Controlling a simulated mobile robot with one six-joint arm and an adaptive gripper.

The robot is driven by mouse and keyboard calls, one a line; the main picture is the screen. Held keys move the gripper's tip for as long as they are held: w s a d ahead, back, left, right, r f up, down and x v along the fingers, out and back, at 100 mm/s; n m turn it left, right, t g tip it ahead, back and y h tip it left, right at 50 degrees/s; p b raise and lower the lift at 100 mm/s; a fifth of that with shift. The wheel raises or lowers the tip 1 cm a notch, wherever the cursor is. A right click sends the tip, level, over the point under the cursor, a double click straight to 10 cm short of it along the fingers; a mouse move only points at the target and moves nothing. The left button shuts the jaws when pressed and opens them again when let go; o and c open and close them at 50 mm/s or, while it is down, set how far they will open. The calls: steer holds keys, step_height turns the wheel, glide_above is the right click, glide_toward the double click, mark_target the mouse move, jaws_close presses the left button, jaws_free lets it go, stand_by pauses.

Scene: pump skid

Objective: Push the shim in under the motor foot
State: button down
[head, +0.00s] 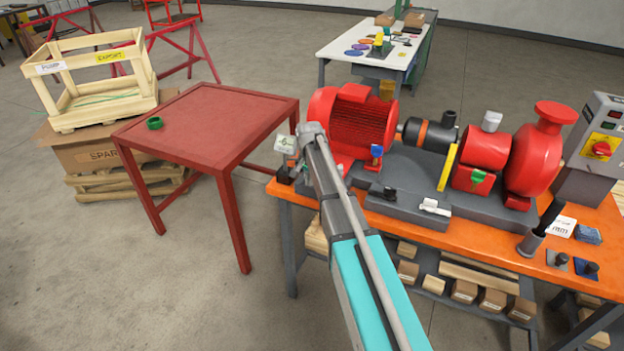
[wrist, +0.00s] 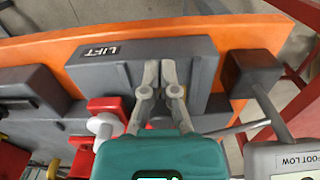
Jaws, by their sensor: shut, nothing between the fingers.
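The red motor (head: 355,120) stands on a grey base on the orange bench. In the wrist view a red part that looks like a motor foot (wrist: 106,108) shows left of the fingers, with a white round knob on it. My gripper (wrist: 159,68) is shut and empty, its fingertips over a grey block (wrist: 100,65) marked LIFT. I cannot make out the shim; a small brownish patch beside the right finger is too small to identify. In the head view my arm hides the gripper and the near left of the motor.
A red pump (head: 535,155) and a switch box (head: 600,140) are to the right. A red table (head: 205,120) stands left, mostly clear.

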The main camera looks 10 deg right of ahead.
step_height(320, 180, up, 9)
steer(key=p, duration=0.8)
steer(key=shift+s+f, duration=0.1)
stand_by(0.5)
steer(key=s+n, duration=0.7)
steer(key=s, duration=2.1)
steer(key=shift+s+a, duration=0.15)
steer(key=shift+a, duration=0.1)
